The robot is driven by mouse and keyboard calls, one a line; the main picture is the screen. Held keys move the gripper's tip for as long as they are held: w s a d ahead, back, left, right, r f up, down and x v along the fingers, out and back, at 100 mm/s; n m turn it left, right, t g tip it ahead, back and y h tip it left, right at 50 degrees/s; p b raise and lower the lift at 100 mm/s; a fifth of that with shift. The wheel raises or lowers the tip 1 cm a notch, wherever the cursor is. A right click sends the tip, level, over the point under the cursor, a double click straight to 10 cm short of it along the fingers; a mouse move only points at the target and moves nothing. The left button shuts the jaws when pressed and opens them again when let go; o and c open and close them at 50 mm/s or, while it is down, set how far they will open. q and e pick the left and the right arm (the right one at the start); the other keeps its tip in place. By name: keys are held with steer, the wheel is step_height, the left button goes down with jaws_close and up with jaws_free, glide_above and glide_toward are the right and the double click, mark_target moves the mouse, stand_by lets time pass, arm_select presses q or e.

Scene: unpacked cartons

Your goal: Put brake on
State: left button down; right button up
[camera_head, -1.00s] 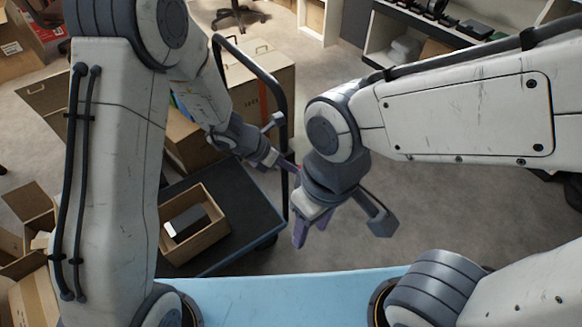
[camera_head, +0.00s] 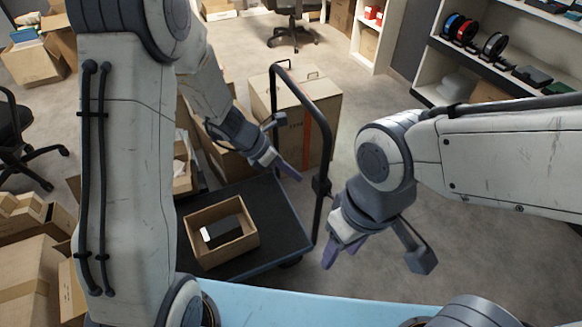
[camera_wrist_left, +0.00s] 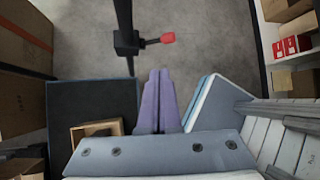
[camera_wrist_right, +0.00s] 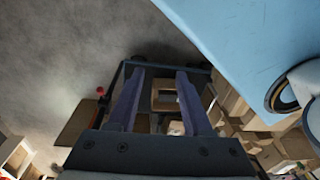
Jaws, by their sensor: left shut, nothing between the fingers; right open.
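The platform cart (camera_head: 275,215) has a dark deck and a tall black push handle (camera_head: 328,150). A black bracket (camera_head: 321,187) sits on the handle's post. In the left wrist view a short lever with a red tip (camera_wrist_left: 167,38) sticks out from this bracket; it looks like the brake. The red tip (camera_wrist_right: 100,91) also shows small in the right wrist view. My left gripper (camera_head: 296,177) is shut and empty, left of the post; in its wrist view the fingers lie below the lever, apart from it. My right gripper (camera_head: 335,255) is open and empty, right of the post.
An open carton (camera_head: 200,262) with a dark object inside stands on the deck; larger cartons (camera_head: 315,115) stand behind. A light blue surface (camera_head: 310,305), probably mine, lies in front. Shelves (camera_head: 500,60) stand back right. The floor right of the cart is clear.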

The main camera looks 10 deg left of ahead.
arm_select(q)
steer(key=shift+a+r, duration=0.15)
steer(key=shift+a, duration=0.05)
arm_select(e)
steer(key=c, duration=0.4)
jaws_close()
arm_select(q)
steer(key=s+d+r+m+g+y, duration=0.1)
steer(key=s+d+r+m+g, duration=0.15)
steer(key=s+m, duration=0.4)
steer(key=s+d+r+m+g+y, duration=0.1)
steer(key=s+d+r+m, duration=0.3)
steer(key=s+m, duration=0.25)
steer(key=s+a+r+m+t+y, duration=0.1)
steer(key=s+a+r+m+y, duration=0.1)
steer(key=s+m, duration=0.3)
steer(key=s+a+r+m+y, duration=0.2)
steer(key=s+m, duration=0.4)
steer(key=m, duration=0.8)
steer(key=shift+s+a+r+m+t, duration=0.15)
steer(key=shift+a+r+m+t, duration=0.2)
steer(key=shift+a, duration=0.15)
